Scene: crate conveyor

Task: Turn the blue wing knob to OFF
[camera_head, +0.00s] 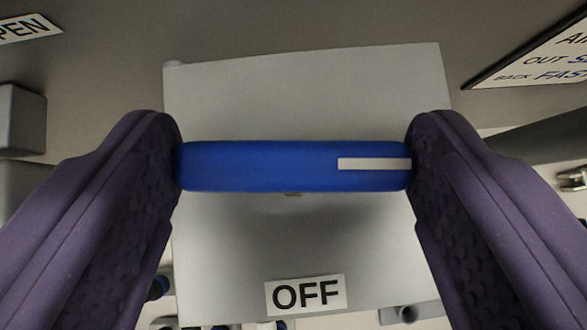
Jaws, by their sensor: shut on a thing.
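The blue wing knob (260,167) lies across the middle of the view as a horizontal bar with a white stripe toward its right end. It is mounted in front of a grey plate (310,95). An OFF label (305,295) is on the plate below the knob; the stripe points right, not at the label. My gripper (296,166) has one purple finger at each end of the bar and is shut on it. The fingers hide the very ends of the knob.
A label partly reading "PEN" (28,29) is at the top left. A sign with handwritten-style text (540,60) is at the top right. A grey block (20,120) stands out at the left edge. Small fittings show below the plate.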

